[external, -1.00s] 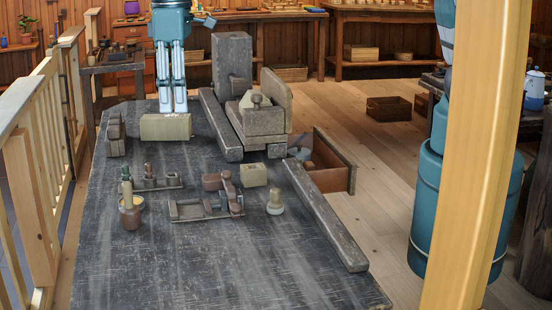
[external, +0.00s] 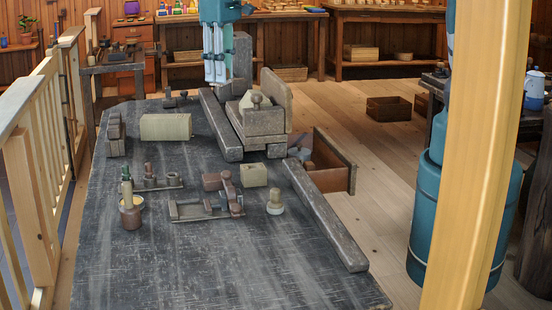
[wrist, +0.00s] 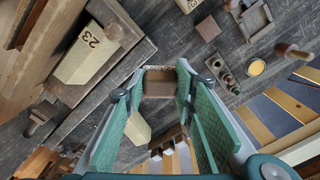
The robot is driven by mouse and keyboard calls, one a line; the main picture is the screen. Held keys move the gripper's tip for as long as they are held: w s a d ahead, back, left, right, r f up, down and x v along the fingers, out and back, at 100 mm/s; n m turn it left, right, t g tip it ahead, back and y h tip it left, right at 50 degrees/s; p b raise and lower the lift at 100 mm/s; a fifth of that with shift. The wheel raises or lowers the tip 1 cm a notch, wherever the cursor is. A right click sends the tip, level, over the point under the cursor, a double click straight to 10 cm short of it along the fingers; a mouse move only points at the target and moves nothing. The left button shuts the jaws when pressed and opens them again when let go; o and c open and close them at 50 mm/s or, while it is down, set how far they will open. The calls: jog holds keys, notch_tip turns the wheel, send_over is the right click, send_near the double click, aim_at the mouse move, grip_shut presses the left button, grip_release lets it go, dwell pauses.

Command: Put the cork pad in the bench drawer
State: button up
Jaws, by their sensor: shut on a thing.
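My gripper (external: 217,80) hangs above the far part of the dark bench, just left of the tall grey lathe block. In the wrist view my gripper (wrist: 160,80) is shut on a small brown piece with a speckled edge, which looks like the cork pad (wrist: 158,89). I cannot make the pad out in the external view. The bench drawer (external: 332,179) stands pulled open on the bench's right side, with a reddish-brown front. Small grey and brown things lie inside it, partly hidden by the bench edge. My gripper is far back and left of the drawer.
The lathe (external: 262,120), with upright wooden pieces, stands between my gripper and the drawer. A long grey beam (external: 324,215) runs along the bench edge before the drawer. A pale block (external: 165,127) and several small tools stand on the bench. The near bench is clear.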

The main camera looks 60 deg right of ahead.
jog(key=s+d+m+b, duration=0.25)
jog(key=d+m, duration=0.25)
jog(key=d, duration=1.5)
jog(key=m+b, duration=0.2)
jog(key=m, duration=0.2)
send_over(317, 174)
jog(key=w+d, duration=0.3)
jog(key=d, duration=0.3)
notch_tip(317, 174, down, 2)
notch_tip(317, 174, down, 28)
jog(key=shift+s, duration=0.15)
jog(key=shift+a, duration=0.1)
jog(key=shift+f+b, duration=0.95)
jog(key=shift+f, duration=2)
jog(key=shift+f+b, duration=0.6)
jog(key=shift+f, duration=1.5)
jog(key=shift+f, duration=0.15)
